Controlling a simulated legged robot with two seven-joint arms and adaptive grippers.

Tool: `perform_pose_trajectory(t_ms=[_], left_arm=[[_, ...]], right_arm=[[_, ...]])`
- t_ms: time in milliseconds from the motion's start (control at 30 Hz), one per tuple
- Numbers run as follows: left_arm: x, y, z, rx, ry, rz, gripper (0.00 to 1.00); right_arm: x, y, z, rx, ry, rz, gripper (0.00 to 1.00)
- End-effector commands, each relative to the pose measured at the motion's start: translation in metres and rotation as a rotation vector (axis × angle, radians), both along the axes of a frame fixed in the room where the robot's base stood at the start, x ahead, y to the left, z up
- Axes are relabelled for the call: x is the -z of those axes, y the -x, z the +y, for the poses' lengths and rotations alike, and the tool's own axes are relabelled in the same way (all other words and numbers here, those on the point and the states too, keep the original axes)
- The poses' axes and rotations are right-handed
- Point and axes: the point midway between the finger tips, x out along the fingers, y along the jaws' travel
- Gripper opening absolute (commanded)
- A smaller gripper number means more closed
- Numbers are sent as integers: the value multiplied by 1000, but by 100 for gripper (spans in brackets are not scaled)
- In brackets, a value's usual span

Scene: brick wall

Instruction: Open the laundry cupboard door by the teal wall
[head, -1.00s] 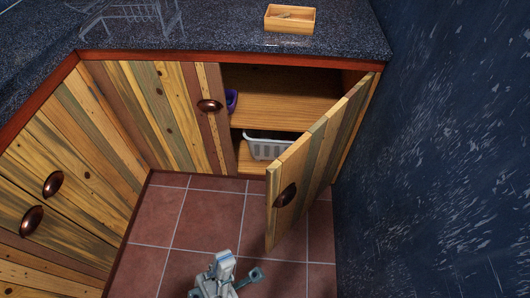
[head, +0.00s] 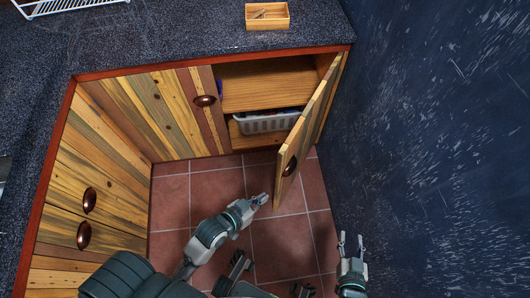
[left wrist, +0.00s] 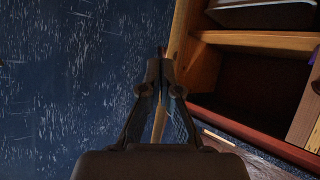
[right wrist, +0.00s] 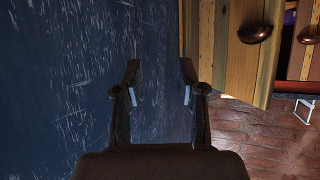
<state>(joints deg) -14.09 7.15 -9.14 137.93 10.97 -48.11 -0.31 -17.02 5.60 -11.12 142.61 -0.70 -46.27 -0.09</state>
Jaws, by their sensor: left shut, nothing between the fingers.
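The striped wooden cupboard door (head: 305,125) stands well open beside the dark blue wall (head: 430,130).
Inside the cupboard are a shelf (head: 265,85) and a light basket (head: 268,122). A closed door (head: 150,110) and drawers (head: 90,200) lie left. A wooden box (head: 267,16) and a white rack (head: 40,6) sit on the counter. Tiled floor (head: 225,185) is open.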

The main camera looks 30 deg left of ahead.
Motion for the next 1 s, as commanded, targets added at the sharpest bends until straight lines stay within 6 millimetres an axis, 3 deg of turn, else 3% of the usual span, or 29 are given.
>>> perform_pose_trajectory(t_ms=[33,133,200,267,367,467,600,700,833,1000], left_arm=[[3,22,6,25,8,144,0],[40,67,10,97,115,448,0],[52,79,11,135,230,568,0],[53,78,13,157,348,627,0],[39,56,23,166,581,655,0],[11,16,44,143,835,614,0],[-33,-37,87,90,1135,512,0],[-55,-61,114,61,1274,453,0],[-69,-75,130,44,1355,415,0],[-71,-87,119,44,1366,411,0]], right_arm=[[-7,23,-7,5,28,110,40],[12,69,-18,12,70,317,40],[17,84,-21,13,79,370,40],[17,88,-22,11,78,376,40],[10,84,-19,9,64,330,40],[-4,71,-15,4,41,240,40],[-27,55,-7,0,10,110,40],[-39,47,-3,-2,-5,47,40],[-46,43,-1,-2,-14,9,40],[-48,42,-1,-3,-17,-3,40]])
